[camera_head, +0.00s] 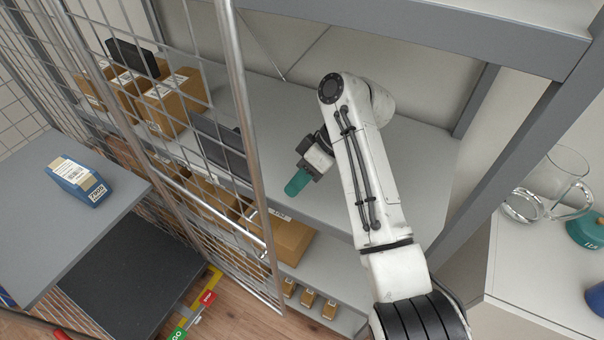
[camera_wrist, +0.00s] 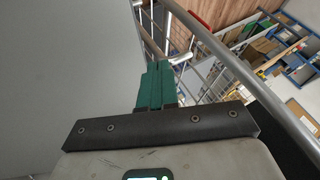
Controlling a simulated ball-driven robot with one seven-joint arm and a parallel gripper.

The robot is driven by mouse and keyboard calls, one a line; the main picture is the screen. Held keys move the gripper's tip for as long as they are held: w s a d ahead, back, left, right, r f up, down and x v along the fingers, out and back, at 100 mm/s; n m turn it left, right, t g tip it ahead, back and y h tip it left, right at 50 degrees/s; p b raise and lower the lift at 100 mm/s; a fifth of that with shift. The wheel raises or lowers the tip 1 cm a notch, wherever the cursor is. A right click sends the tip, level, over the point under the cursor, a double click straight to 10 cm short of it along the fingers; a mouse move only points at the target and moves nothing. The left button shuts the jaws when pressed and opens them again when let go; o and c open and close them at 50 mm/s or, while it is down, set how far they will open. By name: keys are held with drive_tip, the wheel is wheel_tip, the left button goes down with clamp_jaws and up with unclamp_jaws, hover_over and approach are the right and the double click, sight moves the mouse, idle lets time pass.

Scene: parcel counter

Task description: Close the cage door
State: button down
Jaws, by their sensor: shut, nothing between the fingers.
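The cage door (camera_head: 242,110) is a wire mesh panel with a grey tube frame. In the head view it stands across the left half, at an angle in front of the shelves. Its tube frame also shows in the wrist view (camera_wrist: 225,60), running from the top middle to the right edge. My gripper (camera_head: 290,191) has green fingers and is to the right of the door's edge tube, over a grey shelf. The fingers (camera_wrist: 156,72) are shut with nothing between them. In the wrist view their tips are close to the tube; I cannot tell whether they touch it.
Brown parcels (camera_head: 176,100) stand on the shelf behind the mesh. A blue box (camera_head: 80,180) lies on a grey top at left. A glass jug (camera_head: 556,182) and a teal object (camera_head: 588,230) stand on a counter at right. The grey shelf (camera_head: 425,150) beside my arm is bare.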

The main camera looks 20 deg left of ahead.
drive_tip(key=x, duration=0.5)
drive_tip(key=shift+s+p, duration=0.1)
drive_tip(key=shift+p, duration=0.3)
drive_tip(key=shift+s+a+f+p, duration=0.1)
drive_tip(key=shift+s+a+p, duration=0.1)
drive_tip(key=shift+s+p, duration=0.6)
drive_tip(key=shift+s+a+p, duration=0.2)
drive_tip(key=shift+s+p, duration=0.05)
drive_tip(key=shift+s, duration=0.95)
